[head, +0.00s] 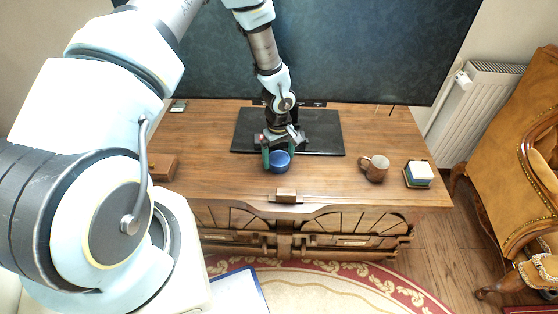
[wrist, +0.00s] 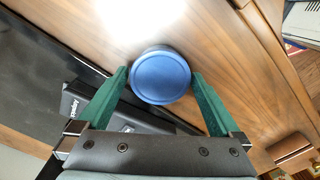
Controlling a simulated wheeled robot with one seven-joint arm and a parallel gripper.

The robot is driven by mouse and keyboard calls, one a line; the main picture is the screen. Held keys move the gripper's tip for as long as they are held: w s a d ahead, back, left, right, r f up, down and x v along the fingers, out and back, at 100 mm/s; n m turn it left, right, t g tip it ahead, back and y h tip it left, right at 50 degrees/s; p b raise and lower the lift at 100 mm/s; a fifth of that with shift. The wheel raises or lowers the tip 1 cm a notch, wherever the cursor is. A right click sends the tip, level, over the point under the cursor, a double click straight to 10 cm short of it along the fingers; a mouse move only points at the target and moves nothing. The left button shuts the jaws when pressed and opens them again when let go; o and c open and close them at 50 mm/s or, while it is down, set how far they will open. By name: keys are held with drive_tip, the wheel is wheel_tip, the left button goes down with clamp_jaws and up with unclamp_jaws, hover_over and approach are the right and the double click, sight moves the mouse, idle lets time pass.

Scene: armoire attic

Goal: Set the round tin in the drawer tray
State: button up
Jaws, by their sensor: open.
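The round tin (head: 280,162) is blue and sits on the wooden cabinet top, just in front of the black base plate. In the wrist view the tin (wrist: 160,77) shows its round blue lid between the tips of the green fingers. My gripper (head: 278,155) is open around the tin, with one finger on each side; it also shows in the wrist view (wrist: 160,88). I cannot tell whether the fingers touch it. No drawer tray can be made out clearly; the carved drawer fronts (head: 340,222) are below the cabinet top.
A large dark screen (head: 330,50) stands at the back on a black base plate (head: 325,135). A brown mug (head: 375,168) and a stack of small blocks (head: 419,173) are to the right. A small wooden block (head: 286,196) lies at the front edge, and a wooden box (head: 162,167) at the left.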

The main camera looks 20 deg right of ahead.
drive_tip(key=shift+f, duration=0.6)
drive_tip(key=shift+c, duration=0.4)
drive_tip(key=c, duration=1.2)
